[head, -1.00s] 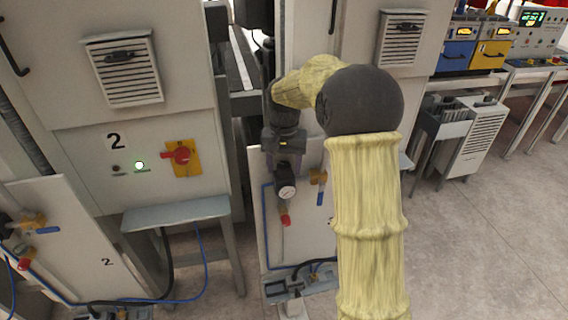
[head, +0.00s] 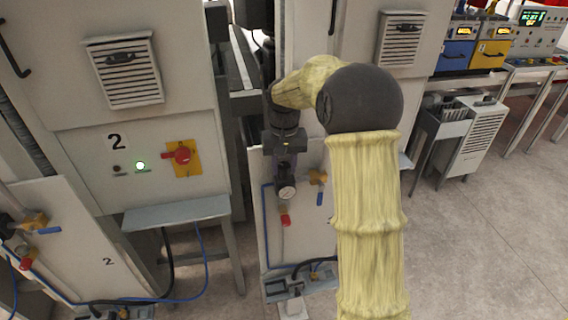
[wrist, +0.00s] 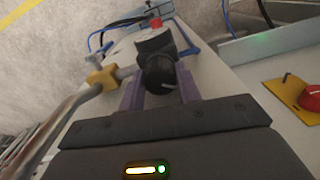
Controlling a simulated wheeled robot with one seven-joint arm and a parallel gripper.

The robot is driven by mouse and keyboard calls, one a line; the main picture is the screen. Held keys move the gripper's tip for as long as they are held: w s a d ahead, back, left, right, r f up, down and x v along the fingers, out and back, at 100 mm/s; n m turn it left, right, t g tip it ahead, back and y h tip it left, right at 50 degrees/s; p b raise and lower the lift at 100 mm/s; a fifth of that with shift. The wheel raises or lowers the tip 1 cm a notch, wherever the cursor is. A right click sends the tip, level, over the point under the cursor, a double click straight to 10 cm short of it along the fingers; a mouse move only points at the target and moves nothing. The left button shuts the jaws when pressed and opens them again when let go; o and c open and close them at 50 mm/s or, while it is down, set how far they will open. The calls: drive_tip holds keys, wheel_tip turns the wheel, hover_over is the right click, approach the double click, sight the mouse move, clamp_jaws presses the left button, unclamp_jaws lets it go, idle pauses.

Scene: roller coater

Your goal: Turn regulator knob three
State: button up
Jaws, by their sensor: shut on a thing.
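The regulator's black knob (wrist: 160,75), with a pale line on it, sits between the two purple-grey fingers of my gripper (wrist: 160,92) in the wrist view. The fingers are shut on it from both sides. In the head view my gripper (head: 286,172) points down onto the regulator on the middle panel, and the knob is hidden there. The round gauge (head: 287,192) shows just below the fingers, with a red fitting (head: 285,220) under it. No "3" label shows in either view.
A yellow valve fitting with a blue handle (head: 319,190) is close to the right of the regulator. Panel 2 (head: 140,175), with a red switch (head: 182,155), stands to the left. A shelf (head: 177,212) juts out beneath it. Open floor lies at right.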

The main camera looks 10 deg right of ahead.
sight(284, 165)
drive_tip(key=shift+n+p, duration=0.4)
drive_tip(key=shift+n, duration=1.4)
drive_tip(key=o, duration=1)
drive_tip(key=shift+c, duration=0.2)
wheel_tip(284, 165, up, 18)
drive_tip(key=b, duration=0.2)
drive_tip(key=shift+f, duration=0.25)
